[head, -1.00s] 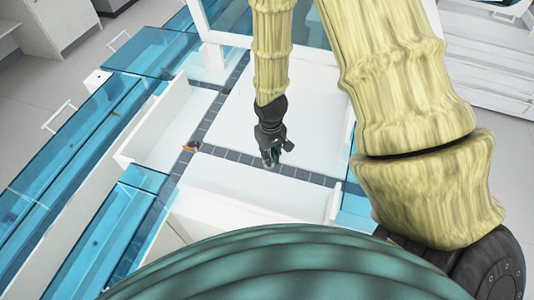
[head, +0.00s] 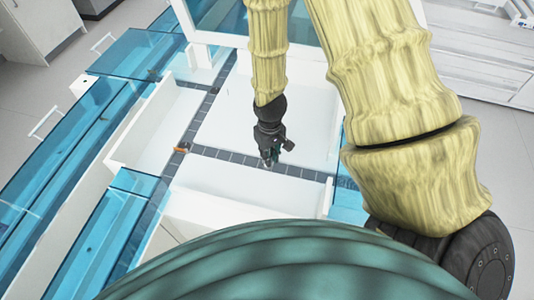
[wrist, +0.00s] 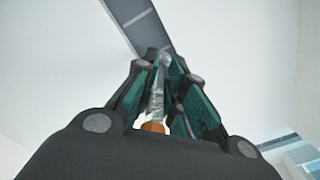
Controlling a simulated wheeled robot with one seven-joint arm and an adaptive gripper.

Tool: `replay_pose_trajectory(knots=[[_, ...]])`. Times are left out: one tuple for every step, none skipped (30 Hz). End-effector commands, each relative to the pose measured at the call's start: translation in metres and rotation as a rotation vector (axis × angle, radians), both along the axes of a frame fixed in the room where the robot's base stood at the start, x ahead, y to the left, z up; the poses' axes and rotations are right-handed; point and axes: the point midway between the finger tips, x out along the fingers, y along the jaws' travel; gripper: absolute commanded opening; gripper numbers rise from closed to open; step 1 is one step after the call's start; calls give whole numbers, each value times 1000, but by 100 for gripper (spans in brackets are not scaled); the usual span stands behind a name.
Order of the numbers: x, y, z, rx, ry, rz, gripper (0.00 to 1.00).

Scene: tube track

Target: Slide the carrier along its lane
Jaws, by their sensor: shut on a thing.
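My gripper (head: 267,163) is low over the dark grey lane (head: 231,156) that crosses the white surface. Its fingers (wrist: 160,65) are closed on a slim, pale grey, glassy piece with an orange end (wrist: 153,127), which I take to be the carrier. In the wrist view, the orange end shows between the finger bases, and the fingers cover much of the rest. The lane (wrist: 137,22) passes beyond the fingertips. In the head view, the held piece is mostly hidden by my gripper. A small orange piece (head: 182,148) lies near the lane's left junction.
A second dark lane (head: 205,108) runs up from that junction. White walled bays (head: 135,140) and blue clear panels (head: 105,232) stand to the left. A white wall (head: 245,190) lies on the near side of the lane. A white frame (head: 215,38) stands behind.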

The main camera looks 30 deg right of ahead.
Motion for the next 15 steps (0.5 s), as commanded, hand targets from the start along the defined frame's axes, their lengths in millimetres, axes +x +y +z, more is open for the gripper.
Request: replay_pose_trajectory(knots=[[0, 0, 0, 0, 0, 0, 0], [0, 0, 0, 0, 0, 0, 0], [0, 0, 0, 0, 0, 0, 0], [0, 0, 0, 0, 0, 0, 0], [0, 0, 0, 0, 0, 0, 0], [0, 0, 0, 0, 0, 0, 0], [0, 0, 0, 0, 0, 0, 0], [0, 0, 0, 0, 0, 0, 16], [0, 0, 0, 0, 0, 0, 24], [0, 0, 0, 0, 0, 0, 29], [0, 0, 0, 0, 0, 0, 34], [0, 0, 0, 0, 0, 0, 38], [0, 0, 0, 0, 0, 0, 38], [0, 0, 0, 0, 0, 0, 38], [0, 0, 0, 0, 0, 0, 38]])
